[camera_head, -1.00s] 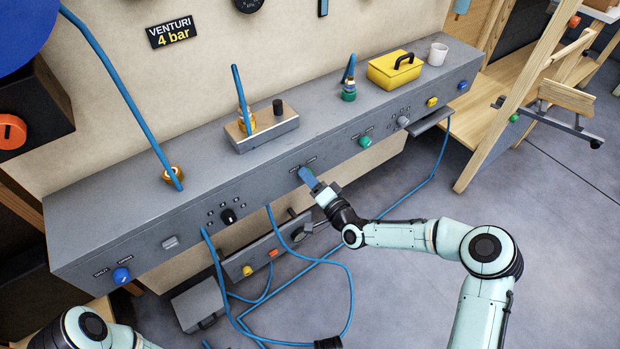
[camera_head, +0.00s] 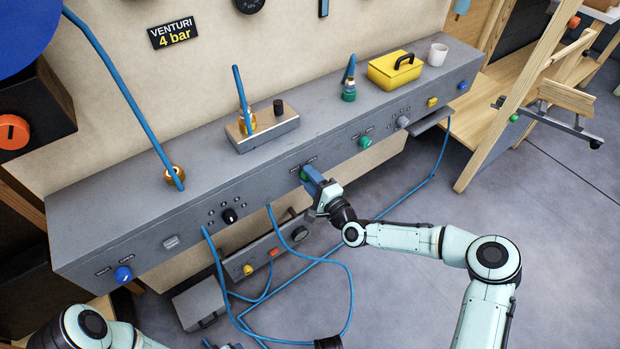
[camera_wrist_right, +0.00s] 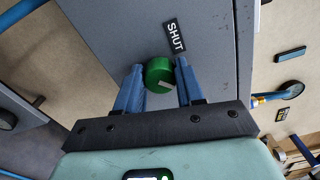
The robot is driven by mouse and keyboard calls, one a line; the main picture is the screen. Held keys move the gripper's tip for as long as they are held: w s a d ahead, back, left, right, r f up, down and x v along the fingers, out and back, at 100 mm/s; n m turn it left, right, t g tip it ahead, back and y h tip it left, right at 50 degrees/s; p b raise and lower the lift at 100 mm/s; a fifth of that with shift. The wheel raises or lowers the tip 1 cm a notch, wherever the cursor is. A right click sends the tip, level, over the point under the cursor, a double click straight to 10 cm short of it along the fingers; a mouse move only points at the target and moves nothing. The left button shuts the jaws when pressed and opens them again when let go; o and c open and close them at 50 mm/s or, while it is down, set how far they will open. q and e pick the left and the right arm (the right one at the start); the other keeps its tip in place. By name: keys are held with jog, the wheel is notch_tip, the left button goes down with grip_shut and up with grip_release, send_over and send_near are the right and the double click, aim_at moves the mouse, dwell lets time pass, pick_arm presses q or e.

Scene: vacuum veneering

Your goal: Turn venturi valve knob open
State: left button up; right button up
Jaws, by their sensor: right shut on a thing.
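A green knob (camera_wrist_right: 160,76) sits on the front face of the long grey bench (camera_head: 210,140). It also shows in the head view (camera_head: 304,174), partly hidden by my gripper. In the right wrist view a SHUT label (camera_wrist_right: 174,37) is beside it, and the knob carries a pale mark. My right gripper (camera_head: 314,180) is at the knob, with its blue fingers (camera_wrist_right: 158,88) on either side, shut on it. My left arm (camera_head: 90,330) shows only in the lower left corner; its gripper is out of view.
Other knobs line the same face: black (camera_head: 229,215), blue (camera_head: 123,274), another green (camera_head: 365,141) and yellow (camera_head: 432,101). Blue hoses (camera_head: 349,290) hang below onto the floor. A yellow box (camera_head: 395,70) and white mug (camera_head: 438,54) stand on the bench top.

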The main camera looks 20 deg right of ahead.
dwell(0.4)
jog(key=o, duration=1)
jog(key=shift+o, duration=0.2)
pick_arm(q)
jog(key=shift+g+h, duration=0.4)
jog(key=shift+g, duration=0.2)
jog(key=s+r+p, duration=0.1)
jog(key=s+d+r+p, duration=0.1)
jog(key=s, duration=0.1)
jog(key=s+d+r+p, duration=0.1)
jog(key=shift+s+d+r, duration=0.15)
pick_arm(e)
jog(key=v, duration=1.3)
jog(key=shift+s, duration=0.25)
